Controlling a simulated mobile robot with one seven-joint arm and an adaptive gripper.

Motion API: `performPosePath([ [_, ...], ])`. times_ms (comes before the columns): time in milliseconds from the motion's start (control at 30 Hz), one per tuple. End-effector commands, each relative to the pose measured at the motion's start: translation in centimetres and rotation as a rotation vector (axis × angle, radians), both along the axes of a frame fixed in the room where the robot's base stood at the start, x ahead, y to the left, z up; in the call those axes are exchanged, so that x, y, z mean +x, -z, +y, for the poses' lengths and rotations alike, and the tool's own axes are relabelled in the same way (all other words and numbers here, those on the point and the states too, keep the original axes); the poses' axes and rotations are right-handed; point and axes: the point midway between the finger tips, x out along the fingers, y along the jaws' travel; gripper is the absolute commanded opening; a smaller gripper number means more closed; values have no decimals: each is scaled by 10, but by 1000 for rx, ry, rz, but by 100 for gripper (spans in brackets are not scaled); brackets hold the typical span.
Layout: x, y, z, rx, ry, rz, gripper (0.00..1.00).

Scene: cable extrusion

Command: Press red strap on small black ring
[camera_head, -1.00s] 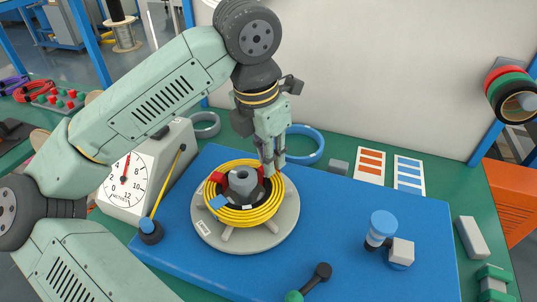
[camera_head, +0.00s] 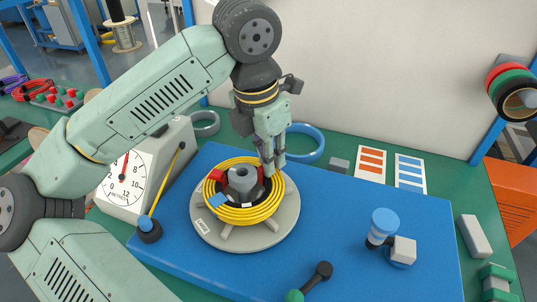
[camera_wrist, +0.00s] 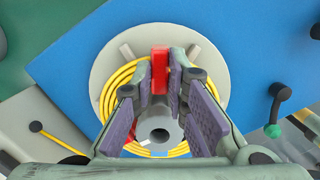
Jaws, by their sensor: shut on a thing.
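A yellow cable coil (camera_head: 250,214) lies on a round grey reel plate (camera_head: 287,222) around a grey hub (camera_head: 243,181). A dark ring area shows inside the coil around the hub; I cannot tell for sure which part is the small black ring. My gripper (camera_head: 273,168) points down at the far right side of the hub. In the wrist view my gripper (camera_wrist: 164,76) is shut on a red strap (camera_wrist: 160,62) at the coil. Another red piece (camera_head: 217,177) is at the left of the coil. The fingers hide part of the coil and strap.
The blue mat (camera_head: 330,220) is largely clear to the right. A dial gauge box (camera_head: 125,180) stands at left with a cable post (camera_head: 149,231). A blue-capped post (camera_head: 383,223) and a dark lever (camera_head: 322,272) stand at right and front.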

Motion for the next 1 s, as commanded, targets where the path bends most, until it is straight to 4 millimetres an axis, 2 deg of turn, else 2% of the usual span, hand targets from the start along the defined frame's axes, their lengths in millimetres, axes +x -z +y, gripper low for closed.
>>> performPosePath([
  [967,-1,3,0,3,1,5,0],
  [1000,-1,3,0,3,1,5,15],
])
